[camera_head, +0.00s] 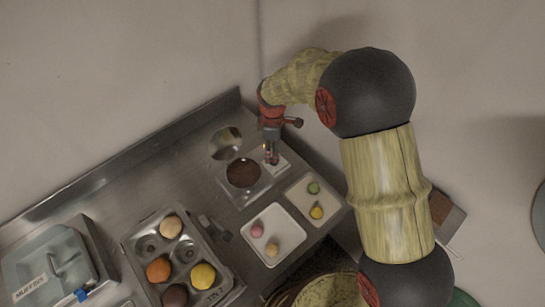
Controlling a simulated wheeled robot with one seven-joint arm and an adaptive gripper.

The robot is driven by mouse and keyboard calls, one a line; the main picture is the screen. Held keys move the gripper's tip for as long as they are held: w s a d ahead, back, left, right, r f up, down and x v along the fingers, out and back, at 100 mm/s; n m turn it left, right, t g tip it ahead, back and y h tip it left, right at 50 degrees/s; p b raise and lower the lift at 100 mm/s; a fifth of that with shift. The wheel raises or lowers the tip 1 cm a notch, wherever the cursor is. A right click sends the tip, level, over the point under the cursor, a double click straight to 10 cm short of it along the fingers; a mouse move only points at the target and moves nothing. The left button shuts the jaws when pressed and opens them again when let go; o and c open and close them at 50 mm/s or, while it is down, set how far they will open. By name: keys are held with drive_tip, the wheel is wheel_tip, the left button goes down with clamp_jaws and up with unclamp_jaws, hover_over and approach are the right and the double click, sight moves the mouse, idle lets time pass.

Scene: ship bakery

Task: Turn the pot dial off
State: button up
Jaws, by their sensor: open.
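A square pot unit (237,197) with a round well of dark brown contents (243,173) sits on the steel counter near its back right corner. My gripper (271,158) points down over the right side of this unit, its fingers open. The fingers are close to the unit's surface, but I cannot tell whether they touch it. The pot dial cannot be made out; the area at the fingertips is small and partly covered by the gripper.
A round shiny piece (226,143) lies behind the pot. Two white trays with small coloured sweets, one nearer (290,248) and one at right (333,207), stand in front. A muffin tin (133,243) and a labelled muffin box (30,280) are at left. A wall runs behind.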

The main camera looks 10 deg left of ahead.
drive_tip(key=shift+f, duration=2.3)
drive_tip(key=c, duration=1.1)
drive_tip(key=shift+c, duration=0.2)
